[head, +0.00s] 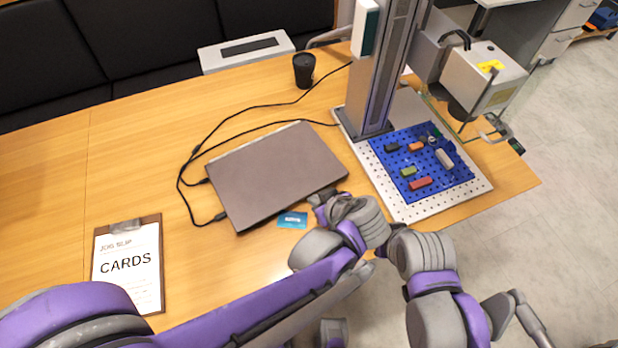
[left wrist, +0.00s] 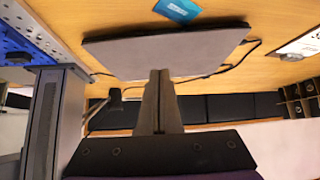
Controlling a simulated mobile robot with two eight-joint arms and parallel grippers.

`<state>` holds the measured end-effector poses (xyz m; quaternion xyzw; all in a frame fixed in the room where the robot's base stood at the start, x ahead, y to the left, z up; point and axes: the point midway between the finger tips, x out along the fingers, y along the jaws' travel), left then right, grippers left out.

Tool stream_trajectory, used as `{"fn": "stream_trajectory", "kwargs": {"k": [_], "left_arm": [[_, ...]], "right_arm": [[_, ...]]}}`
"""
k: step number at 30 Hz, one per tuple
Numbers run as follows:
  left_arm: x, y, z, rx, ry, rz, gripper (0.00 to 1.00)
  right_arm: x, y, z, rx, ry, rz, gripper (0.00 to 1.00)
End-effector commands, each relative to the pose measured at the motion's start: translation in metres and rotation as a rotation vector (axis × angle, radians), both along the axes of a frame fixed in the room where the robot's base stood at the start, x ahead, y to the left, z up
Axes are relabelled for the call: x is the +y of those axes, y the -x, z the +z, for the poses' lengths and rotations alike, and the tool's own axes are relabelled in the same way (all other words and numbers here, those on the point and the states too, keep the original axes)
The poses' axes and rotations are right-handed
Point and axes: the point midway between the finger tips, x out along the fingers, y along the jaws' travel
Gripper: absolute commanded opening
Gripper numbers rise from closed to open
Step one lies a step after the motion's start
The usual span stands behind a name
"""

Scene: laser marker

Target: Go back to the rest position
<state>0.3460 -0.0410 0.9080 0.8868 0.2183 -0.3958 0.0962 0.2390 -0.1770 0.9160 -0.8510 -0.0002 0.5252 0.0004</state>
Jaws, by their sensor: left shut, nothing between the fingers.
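My left gripper (head: 324,198) is over the table near the front right corner of the closed grey laptop (head: 278,172), with a blue card (head: 292,220) lying just to its left. In the left wrist view its two fingers (left wrist: 158,76) are together with nothing between them. The laptop (left wrist: 165,53) and the blue card (left wrist: 178,10) also show there. Part of my right arm is at the lower right of the head view, but I cannot make out its gripper.
The laser marker (head: 378,70) stands at the right, with a blue pegboard (head: 393,161) holding several small blocks on its white base plate (head: 407,208).

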Motion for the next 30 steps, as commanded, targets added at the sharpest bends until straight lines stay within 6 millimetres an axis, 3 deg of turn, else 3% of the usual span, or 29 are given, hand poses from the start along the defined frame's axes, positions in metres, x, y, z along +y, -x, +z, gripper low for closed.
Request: {"fn": "stream_trajectory", "kwargs": {"k": [7,10,13,16,21,25,30], "left_arm": [[0.000,0.001,0.002,0.000,-0.001,0.001,0.00],[0.009,0.001,0.003,0.021,-0.004,-0.006,0.00],[0.040,0.003,0.005,0.088,-0.013,-0.035,0.00],[0.086,0.012,0.008,0.187,-0.012,-0.093,0.00],[0.155,0.046,0.014,0.306,0.030,-0.239,0.00],[0.189,0.074,0.017,0.316,0.060,-0.343,0.00],[0.211,0.096,0.019,0.279,0.072,-0.435,0.00]], "right_arm": [[0.000,0.000,0.000,0.000,0.000,0.000,0.00],[0.000,0.000,0.001,0.000,0.000,0.000,0.00],[0.000,0.000,0.002,-0.001,0.000,0.000,0.00],[0.000,-0.001,0.004,-0.002,0.000,0.000,0.00],[0.000,-0.002,0.007,-0.004,0.000,0.000,0.00],[0.000,-0.003,0.009,-0.005,0.000,0.000,0.00],[0.000,-0.003,0.011,-0.006,0.000,0.000,0.00]]}}
